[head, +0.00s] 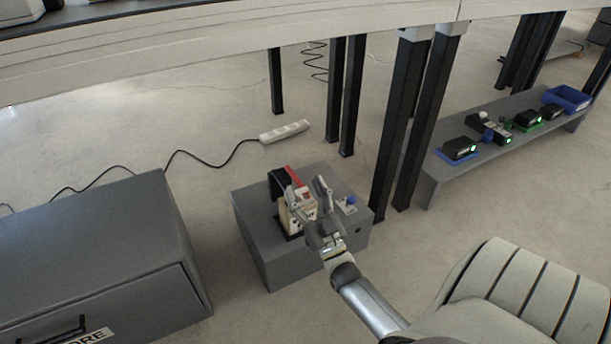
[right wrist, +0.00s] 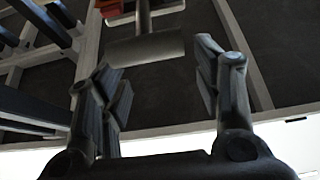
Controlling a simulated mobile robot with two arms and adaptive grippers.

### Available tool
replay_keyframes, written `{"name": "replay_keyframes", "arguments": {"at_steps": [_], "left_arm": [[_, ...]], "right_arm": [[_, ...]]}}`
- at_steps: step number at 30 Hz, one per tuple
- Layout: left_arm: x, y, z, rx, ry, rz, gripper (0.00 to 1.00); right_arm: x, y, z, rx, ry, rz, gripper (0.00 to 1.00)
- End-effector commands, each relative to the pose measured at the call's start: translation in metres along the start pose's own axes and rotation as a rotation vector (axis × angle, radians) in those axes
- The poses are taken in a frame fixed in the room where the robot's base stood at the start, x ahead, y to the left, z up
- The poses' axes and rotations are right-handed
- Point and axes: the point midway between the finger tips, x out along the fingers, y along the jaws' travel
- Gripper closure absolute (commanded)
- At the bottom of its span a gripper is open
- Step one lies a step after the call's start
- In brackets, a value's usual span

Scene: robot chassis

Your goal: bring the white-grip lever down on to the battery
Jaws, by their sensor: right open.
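The lever's pale grip (right wrist: 145,48) shows in the right wrist view as a crosswise cylinder on a stem, lit dull grey. My right gripper (right wrist: 157,66) is open, with one finger on each side below the grip; I see no clear contact. In the head view this gripper (head: 311,196) reaches over a small device on a grey box (head: 265,247) and hides much of the lever. A cream block (head: 287,219), seemingly the battery, stands beside the gripper, with a red part (head: 293,175) and a black bracket behind it. My left gripper is out of view.
A blue knob (head: 351,200) sits on a plate at the box's right side. Black table legs (head: 393,130) stand close to the right. A large grey cabinet (head: 95,245) is at left. A low bench (head: 436,168) with several small devices is at right.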

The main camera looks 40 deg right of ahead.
Motion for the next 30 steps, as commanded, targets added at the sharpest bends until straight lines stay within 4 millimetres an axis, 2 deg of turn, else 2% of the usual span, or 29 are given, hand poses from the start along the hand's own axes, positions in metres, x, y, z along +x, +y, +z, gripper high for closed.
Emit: {"name": "replay_keyframes", "arguments": {"at_steps": [6, 11, 30], "left_arm": [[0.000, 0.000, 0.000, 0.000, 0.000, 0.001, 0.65], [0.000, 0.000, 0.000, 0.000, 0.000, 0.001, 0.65], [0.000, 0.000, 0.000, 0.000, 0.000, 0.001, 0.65]], "right_arm": [[0.016, 0.000, -0.030, 0.001, 0.000, 0.000, 0.41], [0.023, -0.001, -0.043, 0.001, -0.003, -0.001, 0.41], [0.026, -0.001, -0.046, 0.001, -0.004, -0.001, 0.41]]}}
